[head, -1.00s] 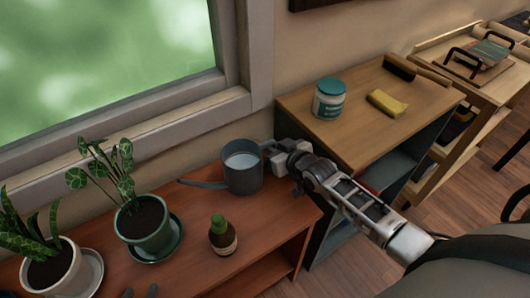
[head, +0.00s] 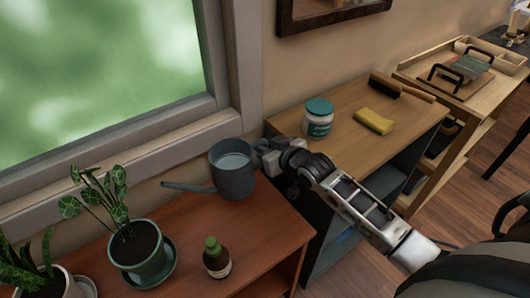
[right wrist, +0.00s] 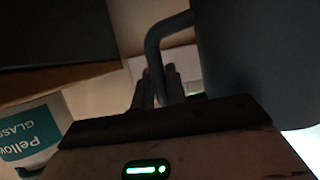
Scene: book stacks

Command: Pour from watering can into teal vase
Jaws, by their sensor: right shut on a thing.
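The grey-blue watering can (head: 232,178) is upright, with liquid showing inside and its spout pointing left. It appears to hang a little above the brown wooden shelf (head: 240,236). My right gripper (head: 264,155) is shut on the can's handle, on the can's right side. In the right wrist view my right gripper (right wrist: 165,88) is around the dark handle, with the can's body (right wrist: 255,60) at the right. My left gripper does not show. I cannot make out a teal vase in these views.
Potted plants (head: 138,250) and a brown bottle with a green cap (head: 216,258) stand on the brown shelf. A white jar with a teal lid (head: 318,118), a yellow sponge (head: 374,121) and a brush (head: 400,87) are on the lighter cabinet (head: 345,90). The window wall is close behind.

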